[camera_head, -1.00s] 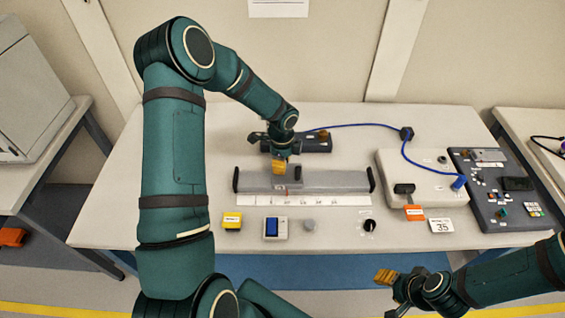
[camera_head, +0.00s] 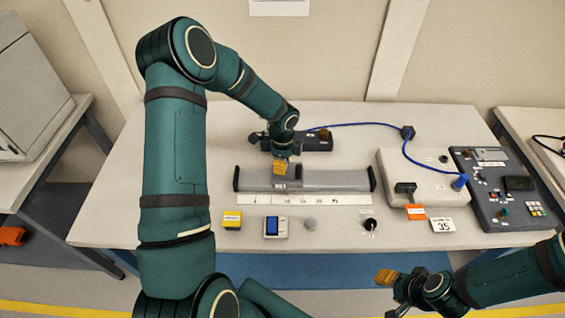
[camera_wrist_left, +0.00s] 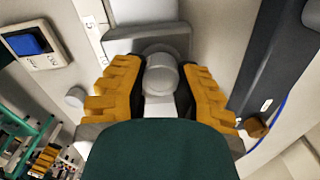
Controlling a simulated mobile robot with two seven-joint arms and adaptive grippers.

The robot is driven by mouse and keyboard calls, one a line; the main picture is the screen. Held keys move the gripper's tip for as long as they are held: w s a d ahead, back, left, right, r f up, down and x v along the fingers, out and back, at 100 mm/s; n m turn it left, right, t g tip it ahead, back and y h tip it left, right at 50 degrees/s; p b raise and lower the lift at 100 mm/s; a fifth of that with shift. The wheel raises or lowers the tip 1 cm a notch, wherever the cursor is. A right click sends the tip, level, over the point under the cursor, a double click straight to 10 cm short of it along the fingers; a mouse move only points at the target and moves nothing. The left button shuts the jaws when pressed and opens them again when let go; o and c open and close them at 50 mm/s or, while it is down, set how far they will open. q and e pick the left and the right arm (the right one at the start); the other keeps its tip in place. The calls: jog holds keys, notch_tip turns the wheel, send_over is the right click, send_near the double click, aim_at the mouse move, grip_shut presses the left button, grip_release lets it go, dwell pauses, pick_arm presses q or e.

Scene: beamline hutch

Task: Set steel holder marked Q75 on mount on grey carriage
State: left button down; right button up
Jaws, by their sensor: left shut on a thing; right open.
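My left gripper (camera_head: 280,166) is over the left half of the grey rail unit (camera_head: 335,181) on the table. In the left wrist view its orange fingers (camera_wrist_left: 160,88) are shut on a round steel holder (camera_wrist_left: 160,74). No Q75 marking is readable. A grey block, seemingly the carriage (camera_wrist_left: 147,38), shows just beyond the holder. I cannot tell whether the holder touches the mount, which is hidden. In the head view the gripper hides the holder. My right gripper (camera_head: 386,278) is open and empty, in front of the table.
A yellow box (camera_head: 232,220), a blue-screened device (camera_head: 276,228), a small grey round piece (camera_head: 310,225) and a black knob (camera_head: 369,226) stand before the rail. A dark box (camera_head: 315,141) lies behind it. A white box with a blue cable (camera_head: 425,175) and control panel (camera_head: 500,190) are right.

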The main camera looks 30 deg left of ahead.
pick_arm(q)
jog(key=shift+f, duration=0.2)
jog(key=c, duration=0.7)
grip_release()
jog(key=shift+c, duration=0.2)
notch_tip(320, 180, up, 12)
